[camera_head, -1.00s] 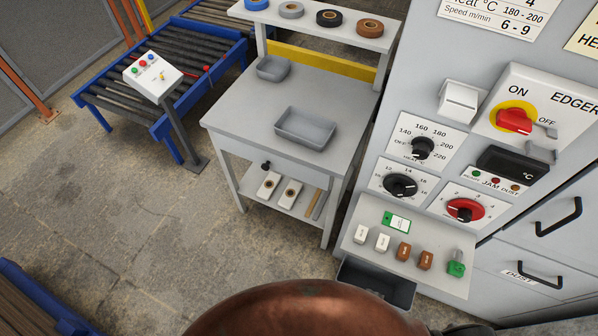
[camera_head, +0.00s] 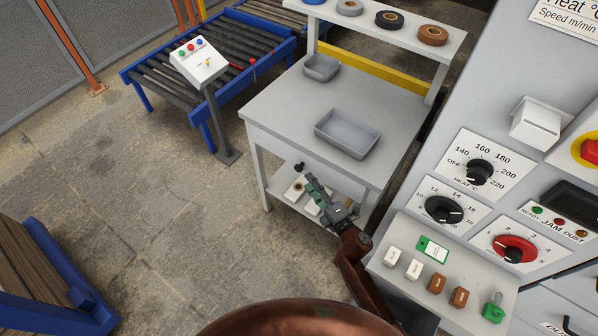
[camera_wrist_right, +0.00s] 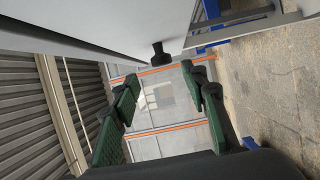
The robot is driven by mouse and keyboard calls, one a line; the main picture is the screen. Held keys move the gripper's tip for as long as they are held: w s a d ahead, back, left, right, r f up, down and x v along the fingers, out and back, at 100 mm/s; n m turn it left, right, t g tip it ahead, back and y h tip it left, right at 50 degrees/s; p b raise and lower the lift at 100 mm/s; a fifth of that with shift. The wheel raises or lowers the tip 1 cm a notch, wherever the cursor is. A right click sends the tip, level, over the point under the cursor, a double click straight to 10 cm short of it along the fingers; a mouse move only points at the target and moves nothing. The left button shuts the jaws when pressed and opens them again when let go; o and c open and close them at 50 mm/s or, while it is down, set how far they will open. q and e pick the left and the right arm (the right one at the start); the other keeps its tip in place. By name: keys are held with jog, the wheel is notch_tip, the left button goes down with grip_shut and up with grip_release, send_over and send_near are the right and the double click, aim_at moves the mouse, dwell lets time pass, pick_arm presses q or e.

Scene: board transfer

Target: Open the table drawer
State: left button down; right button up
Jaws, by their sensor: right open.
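The white table (camera_head: 290,100) stands in the middle of the head view, with its drawer front (camera_head: 318,166) under the top. The drawer looks shut, flush with the table's front. A black knob (camera_head: 299,167) projects from it. In the right wrist view the knob (camera_wrist_right: 160,53) shows just above and between the fingers. My right gripper (camera_head: 309,183) has green finger pads and is open and empty. It is near the knob, below it in the head view. In the wrist view, its fingertips (camera_wrist_right: 160,80) lie apart on either side, and no contact shows. My left gripper is out of view.
A grey tray (camera_head: 348,133) and a smaller one (camera_head: 321,68) are on the tabletop. Tape rolls (camera_head: 389,20) stand on the upper shelf. A lower shelf (camera_head: 285,187) lies behind my gripper. The control machine (camera_head: 480,120) is close on the right.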

aim_at(301, 171)
jog(key=b+x, duration=0.1)
jog(key=x, duration=0.6)
jog(key=shift+f, duration=0.15)
grip_shut()
dwell(0.3)
